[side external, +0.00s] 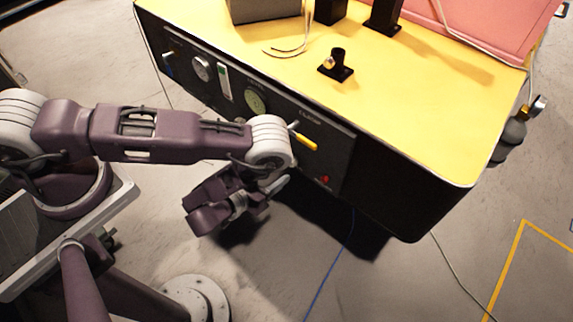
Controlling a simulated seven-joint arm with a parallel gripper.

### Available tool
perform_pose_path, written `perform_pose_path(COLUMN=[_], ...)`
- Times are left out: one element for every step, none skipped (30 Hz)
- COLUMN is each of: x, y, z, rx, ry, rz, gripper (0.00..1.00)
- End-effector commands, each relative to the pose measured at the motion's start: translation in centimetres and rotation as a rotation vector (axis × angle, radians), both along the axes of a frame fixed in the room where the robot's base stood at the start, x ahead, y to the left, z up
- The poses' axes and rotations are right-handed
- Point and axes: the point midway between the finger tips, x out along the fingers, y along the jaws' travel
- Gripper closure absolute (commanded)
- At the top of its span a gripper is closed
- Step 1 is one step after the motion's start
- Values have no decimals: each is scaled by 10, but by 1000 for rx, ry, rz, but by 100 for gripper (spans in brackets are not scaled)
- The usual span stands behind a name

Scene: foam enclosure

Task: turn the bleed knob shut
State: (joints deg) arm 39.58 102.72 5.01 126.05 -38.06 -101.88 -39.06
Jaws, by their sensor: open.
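Several controls show on the black front panel (300,128) of the yellow-topped cabinet. I cannot tell for certain which is the bleed knob. A small red knob (324,180) sits low on the panel's right part. A silver round knob (201,68) sits near its left end. A yellow handle (303,138) sticks out beside my wrist. My gripper (276,187) hangs low in front of the panel, left of and apart from the red knob. It is open with nothing seen in it. Its fingers are small and partly hidden by my wrist.
A round green-faced gauge (254,100) is on the panel left of the yellow handle. A black fitting (336,66) stands on the yellow top (430,110). A blue cable (335,262) and a pale cable (462,270) run along the grey floor. Floor space below the panel is open.

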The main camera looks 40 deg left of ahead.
Motion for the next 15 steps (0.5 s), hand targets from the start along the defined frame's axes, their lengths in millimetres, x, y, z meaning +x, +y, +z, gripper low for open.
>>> perform_pose_path(x=[2,5,12,18,24,32,37,42,48,52,56,59,61,63,64], y=[1,1,1,2,1,2,2,2,3,3,3,3,3,3,3], z=[-1,-2,-4,-6,-8,-11,-14,-16,-18,-20,-22,-23,-24,-25,-25], rx=[10,10,9,9,8,8,8,7,8,7,8,8,7,8,9], ry=[-9,-12,-17,-16,-17,-17,-16,-15,-15,-14,-13,-14,-12,-11,-11], rz=[-16,-19,-20,-19,-19,-18,-17,-18,-17,-16,-16,-17,-17,-18,-17], gripper=[51,51,51,51,51,51,51,51,51,51,51,51,51,51,51])
